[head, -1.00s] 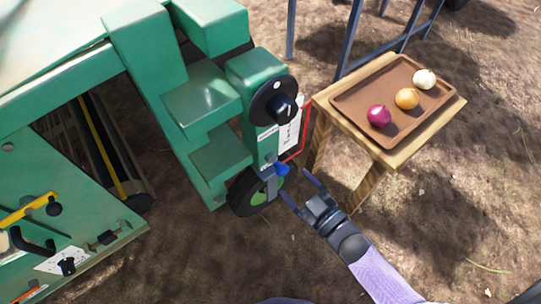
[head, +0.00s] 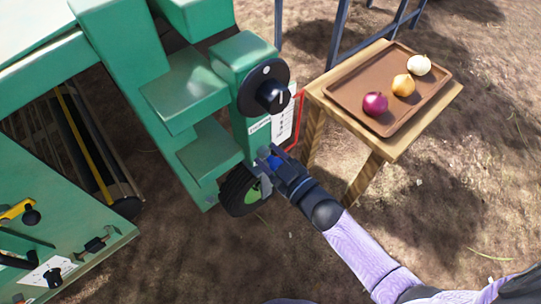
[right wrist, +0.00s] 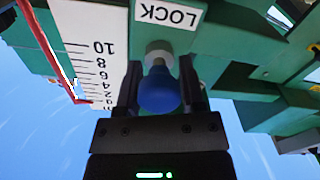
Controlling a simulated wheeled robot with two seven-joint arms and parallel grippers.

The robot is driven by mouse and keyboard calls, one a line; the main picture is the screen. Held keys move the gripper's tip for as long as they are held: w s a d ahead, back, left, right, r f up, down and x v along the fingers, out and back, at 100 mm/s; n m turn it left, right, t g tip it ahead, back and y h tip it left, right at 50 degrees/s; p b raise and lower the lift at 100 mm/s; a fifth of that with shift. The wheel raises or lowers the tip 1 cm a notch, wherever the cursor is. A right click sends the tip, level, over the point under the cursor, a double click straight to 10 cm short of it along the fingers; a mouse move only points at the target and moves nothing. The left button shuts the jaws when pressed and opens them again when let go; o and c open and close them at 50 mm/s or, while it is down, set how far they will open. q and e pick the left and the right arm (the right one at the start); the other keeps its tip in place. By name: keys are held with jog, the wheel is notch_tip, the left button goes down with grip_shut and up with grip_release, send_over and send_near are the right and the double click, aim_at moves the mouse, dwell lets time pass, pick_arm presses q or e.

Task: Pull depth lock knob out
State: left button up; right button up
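The depth lock knob (right wrist: 158,92) is a blue ball on a light metal stem, below a white LOCK label (right wrist: 169,14) in the right wrist view. In the head view the blue knob (head: 274,162) shows low on the green machine, partly hidden by my right gripper. My right gripper (head: 271,158) has one finger on each side of the knob, close against it, and appears shut on it. The fingers also show in the right wrist view (right wrist: 159,88). The knob sits close to the green housing. My left gripper is not in view.
A black dial (head: 263,91) sits above the knob, and a wheel (head: 240,191) is below it. A white number scale (right wrist: 84,45) with a red frame is beside the knob. A wooden table (head: 386,143) with a brown tray (head: 350,93) of onions stands at right.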

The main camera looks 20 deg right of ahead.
grip_shut()
